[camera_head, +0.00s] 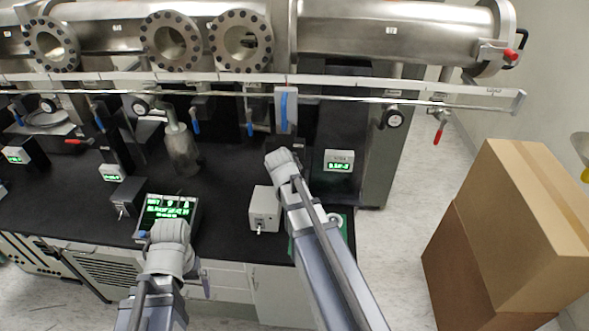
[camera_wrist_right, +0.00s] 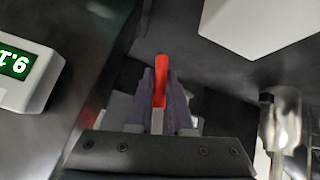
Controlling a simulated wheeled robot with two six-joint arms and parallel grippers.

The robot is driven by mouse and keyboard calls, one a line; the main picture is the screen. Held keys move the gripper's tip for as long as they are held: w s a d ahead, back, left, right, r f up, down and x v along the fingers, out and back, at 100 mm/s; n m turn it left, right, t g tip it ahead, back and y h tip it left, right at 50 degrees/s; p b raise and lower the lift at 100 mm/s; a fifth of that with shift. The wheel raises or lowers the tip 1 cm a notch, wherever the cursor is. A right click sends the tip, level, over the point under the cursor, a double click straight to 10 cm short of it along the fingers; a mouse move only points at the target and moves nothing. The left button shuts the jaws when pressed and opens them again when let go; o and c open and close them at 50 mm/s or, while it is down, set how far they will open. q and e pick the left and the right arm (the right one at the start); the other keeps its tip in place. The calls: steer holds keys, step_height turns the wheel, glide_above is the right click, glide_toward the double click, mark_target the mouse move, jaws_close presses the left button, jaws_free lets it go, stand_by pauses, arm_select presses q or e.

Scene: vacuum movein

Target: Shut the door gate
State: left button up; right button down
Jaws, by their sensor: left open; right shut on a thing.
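A red handle (camera_wrist_right: 161,78) stands between the dark fingers of my right gripper (camera_wrist_right: 160,95) in the right wrist view, and the gripper is shut on it. In the head view my right wrist reaches in over the black bench below the steel tube, and hides this handle and the fingers. My left gripper (camera_head: 172,242) is open, low over the bench front beside the green-lit display box; my wrist hides most of it. I cannot tell which part is the door gate. The steel tube (camera_head: 390,38) has a red-tipped latch (camera_head: 495,50) at its right end.
A display box (camera_head: 339,160) stands right of my right wrist; a pale box (camera_head: 265,205) with a switch stands to its left. Another display box (camera_head: 165,212) is by my left wrist. A rail (camera_head: 450,92) crosses above. Stacked cartons (camera_head: 520,220) stand at right, with clear floor before them.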

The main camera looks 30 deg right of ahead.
steer(key=shift+w+a+f+m+t+y+b, duration=0.1)
steer(key=shift+w+a+m+t+y+b, duration=0.25)
steer(key=shift+a+m+t+y, duration=0.65)
steer(key=shift+w+d+y, duration=0.1)
steer(key=shift+w+y, duration=0.05)
steer(key=shift+y, duration=0.15)
steer(key=c, duration=1.2)
jaws_free()
steer(key=shift+c, duration=0.2)
steer(key=o, duration=0.4)
steer(key=shift+w+n, duration=0.1)
steer(key=shift+n, duration=0.2)
steer(key=shift+g, duration=0.3)
